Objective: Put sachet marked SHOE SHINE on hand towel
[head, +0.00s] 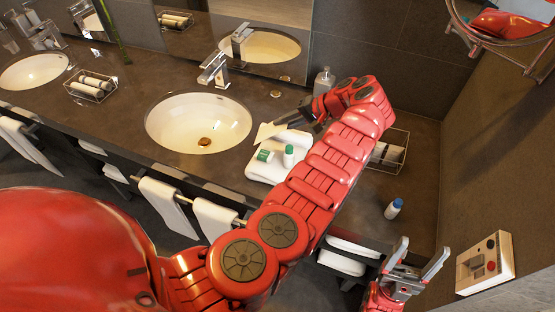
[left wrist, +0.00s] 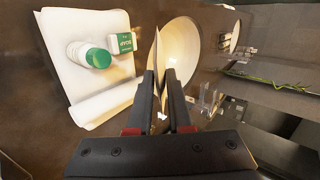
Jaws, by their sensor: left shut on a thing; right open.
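A pale, thin sachet (head: 265,132) is held between the fingers of my left gripper (head: 287,124), which is shut on it. In the left wrist view the sachet (left wrist: 157,55) shows nearly edge-on between the fingertips; its marking cannot be read. It is above the counter, between the sink and the white hand towel (head: 262,175). The towel (left wrist: 70,82) lies to the left of the fingers in the wrist view. My right gripper (head: 412,268) is open and empty at the lower right, by the counter's front edge.
A green-and-white soap box (head: 264,156) and a green-capped bottle (head: 289,155) are on the towel. The sink (head: 198,122) is left of it. Behind my left arm are a pump bottle (head: 324,80) and a wire basket (head: 398,152). A blue-capped bottle (head: 393,208) stands right.

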